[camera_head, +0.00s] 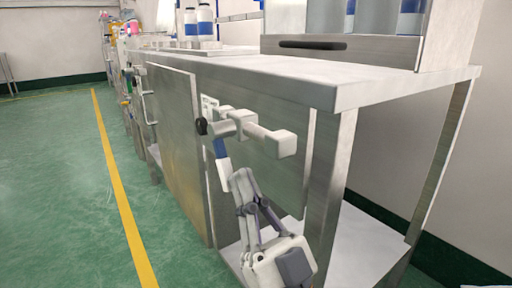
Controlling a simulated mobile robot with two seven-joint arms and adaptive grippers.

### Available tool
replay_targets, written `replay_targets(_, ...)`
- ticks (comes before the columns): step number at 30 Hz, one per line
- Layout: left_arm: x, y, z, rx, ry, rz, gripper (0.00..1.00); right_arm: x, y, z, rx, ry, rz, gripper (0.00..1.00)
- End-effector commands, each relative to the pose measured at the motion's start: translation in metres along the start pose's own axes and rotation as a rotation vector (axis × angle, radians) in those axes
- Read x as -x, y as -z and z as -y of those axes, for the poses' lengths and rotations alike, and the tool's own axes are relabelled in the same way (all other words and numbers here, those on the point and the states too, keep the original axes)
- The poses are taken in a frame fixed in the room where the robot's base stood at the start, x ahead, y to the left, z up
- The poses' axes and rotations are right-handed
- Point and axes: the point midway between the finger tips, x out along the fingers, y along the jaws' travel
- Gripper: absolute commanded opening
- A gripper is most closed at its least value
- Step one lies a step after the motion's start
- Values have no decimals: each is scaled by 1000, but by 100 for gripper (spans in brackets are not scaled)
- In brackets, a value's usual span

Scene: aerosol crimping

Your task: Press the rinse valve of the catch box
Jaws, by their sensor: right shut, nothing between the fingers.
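My right gripper (240,178) comes up from the bottom of the head view, in front of the bench side. Its fingers are shut and nothing shows between them. Just above the fingertips is a pale fixture (262,134) of blocky bars with a black round end (202,127). A blue and white piece (221,160) hangs below the fixture, close to the fingertips. I cannot tell whether the fingers touch it. I cannot make out for sure which part is the rinse valve or the catch box. My left gripper is not in view.
A steel bench (335,86) runs from right front to left back, with a steel door panel (178,148) standing out from its side. Bottles (198,22) stand on top. Green floor with a yellow line (118,190) is clear to the left.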

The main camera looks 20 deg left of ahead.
Motion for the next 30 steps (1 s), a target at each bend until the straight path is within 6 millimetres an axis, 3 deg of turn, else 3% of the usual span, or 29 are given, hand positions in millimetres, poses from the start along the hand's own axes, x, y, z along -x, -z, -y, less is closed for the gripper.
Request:
replay_targets(12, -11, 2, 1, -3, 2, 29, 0, -2, -29, 0, 0, 0, 4, 0)
replay_targets(30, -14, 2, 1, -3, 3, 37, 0, -5, -41, 0, 2, -1, 11, 0)
